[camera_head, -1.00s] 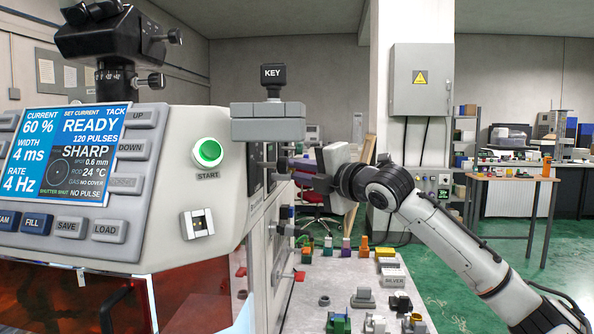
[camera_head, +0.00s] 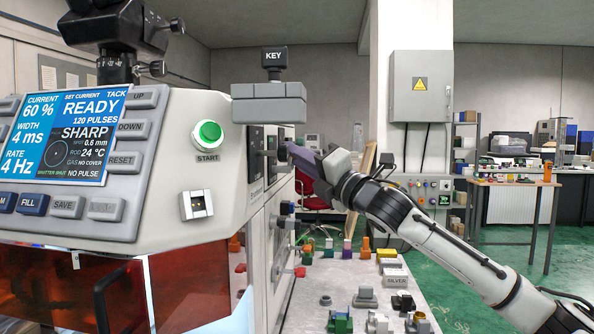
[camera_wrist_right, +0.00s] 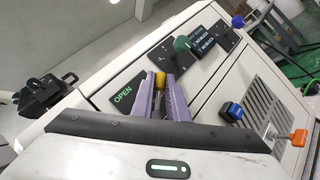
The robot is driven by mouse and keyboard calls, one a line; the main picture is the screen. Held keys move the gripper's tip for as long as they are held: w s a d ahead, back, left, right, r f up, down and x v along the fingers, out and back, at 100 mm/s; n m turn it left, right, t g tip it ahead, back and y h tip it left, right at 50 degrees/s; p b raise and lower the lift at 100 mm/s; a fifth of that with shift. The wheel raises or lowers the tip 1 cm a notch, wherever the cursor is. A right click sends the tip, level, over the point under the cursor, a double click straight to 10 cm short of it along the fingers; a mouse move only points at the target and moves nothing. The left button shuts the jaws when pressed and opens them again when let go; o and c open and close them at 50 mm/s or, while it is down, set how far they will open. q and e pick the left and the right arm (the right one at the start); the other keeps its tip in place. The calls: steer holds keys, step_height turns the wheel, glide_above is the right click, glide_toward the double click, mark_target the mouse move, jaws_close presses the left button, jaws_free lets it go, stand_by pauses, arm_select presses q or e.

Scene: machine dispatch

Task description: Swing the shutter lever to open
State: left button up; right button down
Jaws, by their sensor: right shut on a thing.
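The shutter lever shows a yellow tip (camera_wrist_right: 159,80) in the right wrist view, beside a black plate reading OPEN (camera_wrist_right: 123,96) in green. My right gripper (camera_wrist_right: 163,90) has its purple fingers on either side of the lever, shut on it. In the head view my right gripper (camera_head: 291,154) reaches the side panel of the machine (camera_head: 200,130) from the right; the lever's grip there is mostly hidden. The machine's screen (camera_head: 75,135) reads READY and, in small letters, SHUTTER SHUT. My left gripper is not in view.
A green knob (camera_wrist_right: 182,44) on a black plate sits beyond the lever, and a blue knob (camera_wrist_right: 232,112) and an orange handle (camera_wrist_right: 298,137) lie to the right. A grey KEY block (camera_head: 269,105) juts out above my gripper. Small parts crowd the bench (camera_head: 312,290) below.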

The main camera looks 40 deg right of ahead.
arm_select(q)
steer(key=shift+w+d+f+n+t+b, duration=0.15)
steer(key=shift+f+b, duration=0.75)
steer(key=shift+b, duration=0.9)
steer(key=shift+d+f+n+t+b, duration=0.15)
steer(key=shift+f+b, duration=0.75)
steer(key=shift+b, duration=0.9)
arm_select(e)
steer(key=shift+s+a+r+n+t+y, duration=0.3)
steer(key=shift+s+a+n+y, duration=0.1)
steer(key=shift+n+y, duration=2.2)
steer(key=shift+s+a+r+n+t+y, duration=0.2)
steer(key=shift+s+a+n+t+y, duration=0.15)
steer(key=shift+n+y, duration=2.25)
steer(key=shift+s+a+r+n+t+y, duration=0.35)
steer(key=shift+n+y, duration=1.35)
steer(key=shift+n, duration=1.8)
steer(key=shift+a+f, duration=0.1)
steer(key=shift+a, duration=0.05)
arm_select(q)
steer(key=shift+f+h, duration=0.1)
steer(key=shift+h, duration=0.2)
arm_select(e)
steer(key=shift+n, duration=0.3)
steer(key=c, duration=1.7)
jaws_free()
steer(key=shift+c, duration=0.2)
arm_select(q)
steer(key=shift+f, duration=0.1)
